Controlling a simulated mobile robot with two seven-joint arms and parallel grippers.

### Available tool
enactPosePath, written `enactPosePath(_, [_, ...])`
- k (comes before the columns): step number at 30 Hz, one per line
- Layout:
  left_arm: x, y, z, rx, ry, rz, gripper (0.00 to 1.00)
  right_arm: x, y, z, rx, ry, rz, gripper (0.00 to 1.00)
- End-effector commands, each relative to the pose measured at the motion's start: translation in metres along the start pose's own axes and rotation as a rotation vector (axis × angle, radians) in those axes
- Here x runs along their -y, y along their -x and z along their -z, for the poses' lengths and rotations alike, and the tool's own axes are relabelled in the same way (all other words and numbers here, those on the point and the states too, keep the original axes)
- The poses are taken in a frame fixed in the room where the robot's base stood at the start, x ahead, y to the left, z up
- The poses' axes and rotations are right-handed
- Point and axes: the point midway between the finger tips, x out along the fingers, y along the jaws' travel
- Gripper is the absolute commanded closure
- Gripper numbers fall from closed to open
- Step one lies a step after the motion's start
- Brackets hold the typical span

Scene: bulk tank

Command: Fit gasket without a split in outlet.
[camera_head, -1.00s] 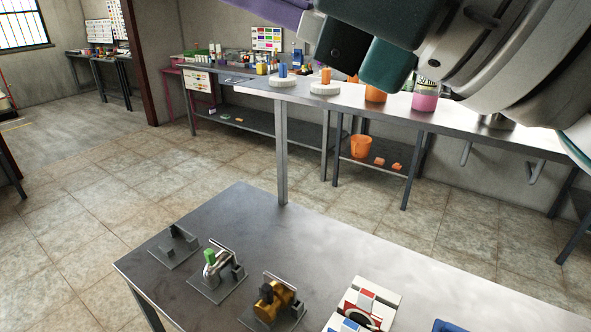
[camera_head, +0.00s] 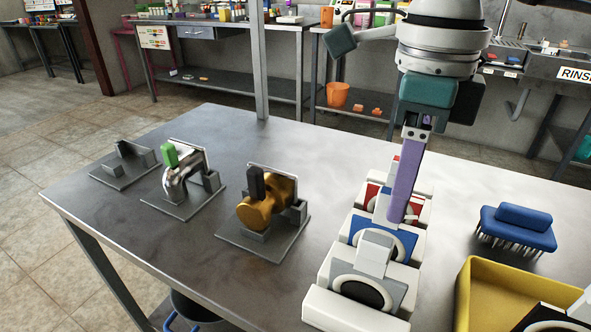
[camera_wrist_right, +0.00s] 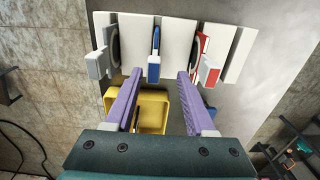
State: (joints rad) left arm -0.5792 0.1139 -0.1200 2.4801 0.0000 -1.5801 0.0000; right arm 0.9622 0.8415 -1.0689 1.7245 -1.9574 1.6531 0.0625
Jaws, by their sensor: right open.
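A white slotted rack (camera_head: 318,300) holds three upright gaskets with grey (camera_head: 372,250), blue (camera_head: 385,205) and red (camera_head: 378,190) tabs. The gaskets also show in the right wrist view: grey (camera_wrist_right: 97,64), blue (camera_wrist_right: 154,68) and red (camera_wrist_right: 208,70). I cannot tell which gasket is split. My right gripper (camera_head: 397,216) has purple fingers, open and pointing down over the rack; in its wrist view (camera_wrist_right: 158,75) the blue tab lies between the fingertips, apart from both. A chrome outlet fitting with a green handle (camera_head: 183,167) and a brass one with a dark handle (camera_head: 265,210) stand on plates.
An empty-looking metal stand (camera_head: 122,160) is at the table's left. A blue brush (camera_head: 517,226) and a yellow tray (camera_head: 478,310) with a dark-and-white item lie right of the rack. The table is clear between the brass fitting and the rack.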

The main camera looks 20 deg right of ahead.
Motion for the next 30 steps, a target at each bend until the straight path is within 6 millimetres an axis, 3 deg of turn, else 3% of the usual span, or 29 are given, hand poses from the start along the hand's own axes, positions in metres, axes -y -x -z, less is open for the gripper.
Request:
enactPosePath(13, [0.001, -0.001, -0.001, 0.001, -0.005, 0.004, 0.5, -0.009, -0.056, -0.008, 0.0, 0.002, -0.005, 0.45])
enactPosePath(22, [0.002, -0.001, -0.001, 0.002, -0.009, 0.007, 0.5, -0.009, -0.061, -0.008, 0.003, 0.003, -0.003, 0.45])
enactPosePath(30, [0.002, -0.002, -0.001, 0.002, -0.009, 0.007, 0.5, -0.009, -0.061, -0.008, 0.003, 0.003, -0.003, 0.75])
